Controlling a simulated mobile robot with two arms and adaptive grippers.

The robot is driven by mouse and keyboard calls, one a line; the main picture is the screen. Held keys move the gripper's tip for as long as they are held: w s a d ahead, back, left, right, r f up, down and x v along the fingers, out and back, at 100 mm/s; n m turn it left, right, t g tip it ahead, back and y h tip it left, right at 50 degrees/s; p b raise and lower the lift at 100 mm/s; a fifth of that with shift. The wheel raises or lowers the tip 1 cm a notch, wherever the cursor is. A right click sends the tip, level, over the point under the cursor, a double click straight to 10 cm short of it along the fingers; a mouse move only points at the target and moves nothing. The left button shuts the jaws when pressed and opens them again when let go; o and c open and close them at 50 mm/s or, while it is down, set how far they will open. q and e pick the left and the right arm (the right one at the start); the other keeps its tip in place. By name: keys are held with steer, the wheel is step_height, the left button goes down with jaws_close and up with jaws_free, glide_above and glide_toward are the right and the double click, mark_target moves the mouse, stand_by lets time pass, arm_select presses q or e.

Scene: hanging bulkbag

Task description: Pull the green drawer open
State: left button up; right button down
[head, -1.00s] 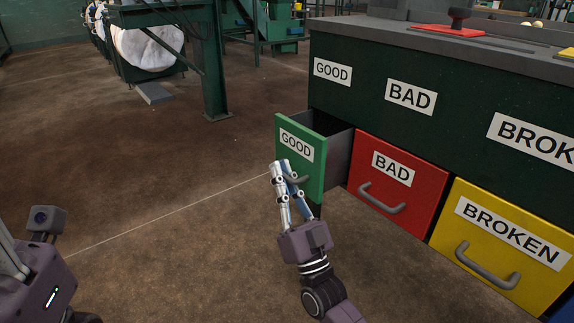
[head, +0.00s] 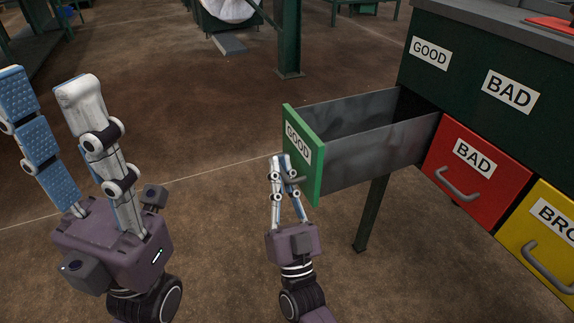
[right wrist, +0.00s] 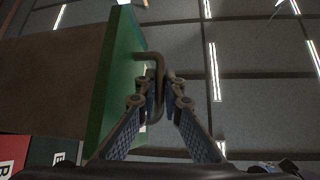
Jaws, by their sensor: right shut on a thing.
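The green drawer (head: 304,155) with the GOOD label is pulled well out of the dark cabinet, and its grey inside shows empty where visible. My right gripper (head: 282,163) is at the drawer's front. In the right wrist view its fingers (right wrist: 158,88) are closed around the grey handle (right wrist: 155,65) of the green front (right wrist: 118,75). In the head view the fingers partly hide the handle. My left gripper (head: 50,90) is at the left, fingers up and spread apart, empty and away from the drawer.
The red BAD drawer (head: 473,168) and yellow BROKEN drawer (head: 548,225) are shut in the dark green cabinet (head: 470,80). A cabinet leg (head: 371,212) stands below the open drawer. A green post (head: 289,40) stands behind. Brown floor (head: 215,215) is clear between my grippers.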

steer(key=shift+f, duration=0.15)
steer(key=c, duration=2.3)
jaws_free()
steer(key=v, duration=1.2)
